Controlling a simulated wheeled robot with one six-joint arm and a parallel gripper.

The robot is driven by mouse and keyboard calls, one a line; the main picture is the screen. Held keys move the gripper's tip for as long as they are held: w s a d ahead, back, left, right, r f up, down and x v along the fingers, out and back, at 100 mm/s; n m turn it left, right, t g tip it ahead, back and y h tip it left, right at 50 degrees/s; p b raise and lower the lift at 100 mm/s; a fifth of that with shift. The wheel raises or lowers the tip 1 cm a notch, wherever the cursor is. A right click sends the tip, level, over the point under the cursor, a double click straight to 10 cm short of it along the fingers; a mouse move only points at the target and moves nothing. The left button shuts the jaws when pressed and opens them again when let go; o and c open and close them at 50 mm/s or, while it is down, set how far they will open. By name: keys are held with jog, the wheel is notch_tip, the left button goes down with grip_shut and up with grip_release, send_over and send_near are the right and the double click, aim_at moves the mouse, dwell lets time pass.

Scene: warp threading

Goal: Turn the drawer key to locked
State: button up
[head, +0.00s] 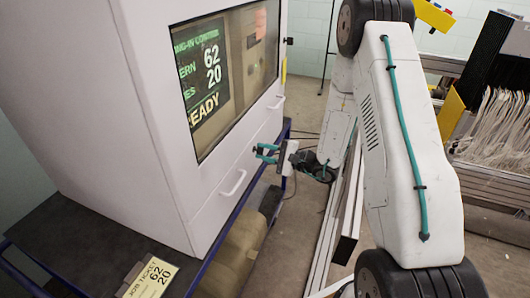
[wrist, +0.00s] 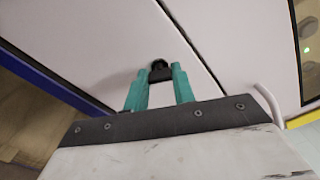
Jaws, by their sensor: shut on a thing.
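The white cabinet has a lower drawer front (head: 215,205) with a curved white handle (head: 232,183). My gripper (head: 264,153), with teal fingers, is at this front, to the right of the handle. In the wrist view my gripper (wrist: 160,78) has its two teal fingers shut on the small black drawer key (wrist: 160,68), close against the white panel. The key's lower part is between the fingers, and its exact angle is hard to read. In the head view the fingers hide the key.
A screen (head: 225,75) reading "READY" is set in the cabinet above. The cabinet stands on a dark table (head: 85,235) with a job ticket (head: 150,278) at its front. A loom frame with white threads (head: 495,120) stands at the right. A handle (wrist: 268,105) is right of the fingers.

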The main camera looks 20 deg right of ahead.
jog(key=n, duration=0.5)
jog(key=shift+n, duration=0.4)
dwell(0.3)
jog(key=o, duration=1)
jog(key=v, duration=0.7)
jog(key=shift+s+d, duration=0.3)
jog(key=shift+d, duration=0.05)
